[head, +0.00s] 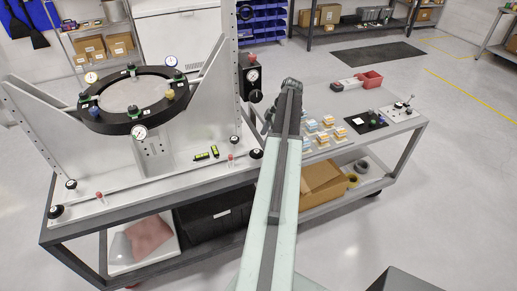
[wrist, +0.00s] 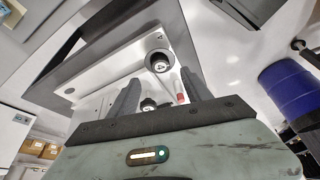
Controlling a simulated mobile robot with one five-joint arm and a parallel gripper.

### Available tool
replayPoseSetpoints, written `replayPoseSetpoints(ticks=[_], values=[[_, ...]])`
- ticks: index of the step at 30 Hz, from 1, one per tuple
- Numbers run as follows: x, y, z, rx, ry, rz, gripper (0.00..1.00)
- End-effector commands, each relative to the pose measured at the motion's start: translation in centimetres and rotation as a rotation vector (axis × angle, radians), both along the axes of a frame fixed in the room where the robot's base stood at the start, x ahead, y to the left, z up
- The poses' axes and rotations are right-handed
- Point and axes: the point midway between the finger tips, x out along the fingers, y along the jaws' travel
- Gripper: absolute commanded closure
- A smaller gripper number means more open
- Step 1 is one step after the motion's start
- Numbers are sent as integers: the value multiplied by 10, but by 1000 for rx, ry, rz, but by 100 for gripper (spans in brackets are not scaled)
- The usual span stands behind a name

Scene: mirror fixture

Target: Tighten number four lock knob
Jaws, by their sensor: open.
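The mirror fixture stands on the left of the grey cart, with a black ring (head: 88,113) holding a round mirror (head: 132,94). Black lock knobs with white labels sit along its base: two at the left end, (head: 71,184) and (head: 56,212), and two at the right end, (head: 234,140) and (head: 256,153). In the wrist view one black knob (wrist: 159,61) shows just beyond the fingertips and another (wrist: 148,105) between the fingers. Their numbers are too small to read. My gripper (wrist: 160,76) is open and empty. In the head view my arm hides most of it.
A red-capped pin (wrist: 181,98) is beside the right finger. A dial gauge (head: 139,132), a small level (head: 206,153) and an upright post (head: 229,60) crowd the fixture.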

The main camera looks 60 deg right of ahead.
Motion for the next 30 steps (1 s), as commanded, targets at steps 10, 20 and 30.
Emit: replayPoseSetpoints(ticks=[10,20,30], values=[[17,14,-57,1,0,4,43],[25,20,-69,0,0,4,43],[26,20,-69,0,0,5,100]])
